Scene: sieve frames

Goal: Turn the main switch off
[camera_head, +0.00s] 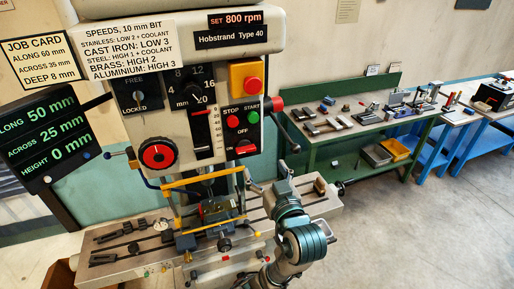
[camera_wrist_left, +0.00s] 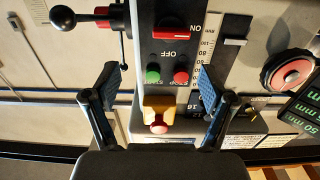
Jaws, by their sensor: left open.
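The main switch (camera_head: 246,149) is a red lever on a dark plate on the drill press front, below the stop and start buttons. Its lever lies crosswise, nearer the ON mark than the OFF mark. In the left wrist view, which is upside down, the red lever (camera_wrist_left: 175,33) shows beyond the buttons. My left gripper (camera_head: 266,180) is below the switch in the head view, apart from it. In the left wrist view the gripper (camera_wrist_left: 158,86) has its fingers wide apart with nothing between them touching. My right gripper is out of view.
The green start button (camera_head: 252,117), red stop button (camera_head: 234,121) and yellow emergency stop box (camera_head: 244,76) sit above the switch. A black-handled lever (camera_head: 290,142) juts out at the right. The drill table (camera_head: 120,262) with a vise lies below. A green workbench (camera_head: 340,133) stands behind.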

